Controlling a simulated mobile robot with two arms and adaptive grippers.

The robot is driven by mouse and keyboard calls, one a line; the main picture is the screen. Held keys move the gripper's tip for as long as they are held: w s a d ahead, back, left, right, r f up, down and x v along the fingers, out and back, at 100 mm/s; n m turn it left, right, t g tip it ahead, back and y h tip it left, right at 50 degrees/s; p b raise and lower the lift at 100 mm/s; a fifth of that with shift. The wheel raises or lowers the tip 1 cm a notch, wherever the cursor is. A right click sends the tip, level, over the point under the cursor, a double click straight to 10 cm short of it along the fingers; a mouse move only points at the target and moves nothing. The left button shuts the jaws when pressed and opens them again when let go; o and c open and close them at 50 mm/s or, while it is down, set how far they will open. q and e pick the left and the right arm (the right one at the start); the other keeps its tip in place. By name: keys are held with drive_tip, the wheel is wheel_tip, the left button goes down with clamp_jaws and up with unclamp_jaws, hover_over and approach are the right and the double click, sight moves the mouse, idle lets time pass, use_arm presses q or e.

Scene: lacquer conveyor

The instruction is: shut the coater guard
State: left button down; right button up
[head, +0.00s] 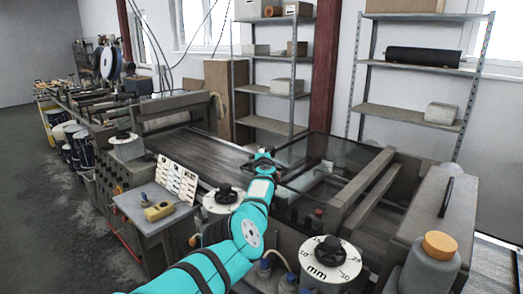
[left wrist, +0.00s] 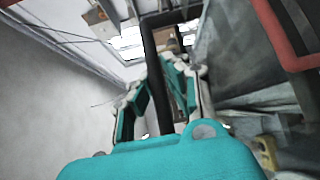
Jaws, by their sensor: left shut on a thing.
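The coater guard (head: 345,150) is a clear, dark-edged panel over the coater, right of the middle in the head view. It looks raised at an angle, but I cannot tell exactly how far. My left gripper (head: 263,158) is at the near left end of the guard, shut on a dark bar that I take for the guard handle. In the left wrist view the dark handle bar (left wrist: 151,65) runs up between the teal fingers of my left gripper (left wrist: 162,85). The fingers partly hide where they grip it. My right gripper is not in view.
White dials (head: 331,258) with black knobs stand along the near side. A grey bottle with an orange cap (head: 440,245) stands at the lower right. A side table (head: 155,215) holds a yellow device. Shelving (head: 415,110) stands behind. Open floor (head: 45,190) lies left.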

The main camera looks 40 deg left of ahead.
use_arm(q)
drive_tip(key=shift+d+f, duration=0.1)
drive_tip(key=shift+f, duration=0.9)
drive_tip(key=c, duration=1.6)
unclamp_jaws()
drive_tip(key=shift+s, duration=0.1)
drive_tip(key=shift+r, duration=5.8)
drive_tip(key=shift+f, duration=0.1)
